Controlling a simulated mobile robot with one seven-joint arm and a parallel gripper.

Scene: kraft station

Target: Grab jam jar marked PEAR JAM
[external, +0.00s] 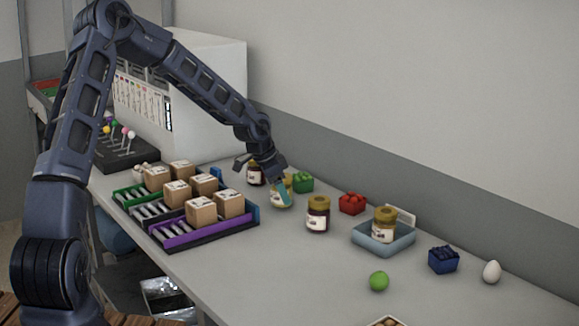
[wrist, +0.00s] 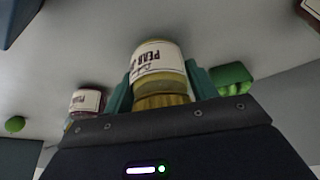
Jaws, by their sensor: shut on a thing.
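The jam jar marked PEAR JAM (wrist: 158,62) shows upside down in the wrist view, with a white label and a yellowish lid. My gripper (wrist: 160,88) is shut on it, with a teal finger on each side near the lid. In the external view my gripper (external: 281,187) reaches down at the back middle of the table around the jar (external: 283,201). I cannot tell there whether the jar touches the table.
A dark jar (external: 318,214) stands close to the right, another dark jar (external: 255,174) to the left. A green block (external: 303,182) is just behind. A red block (external: 352,204) and a blue tray (external: 371,241) holding a jar lie farther right. Racks with boxes (external: 201,211) stand left.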

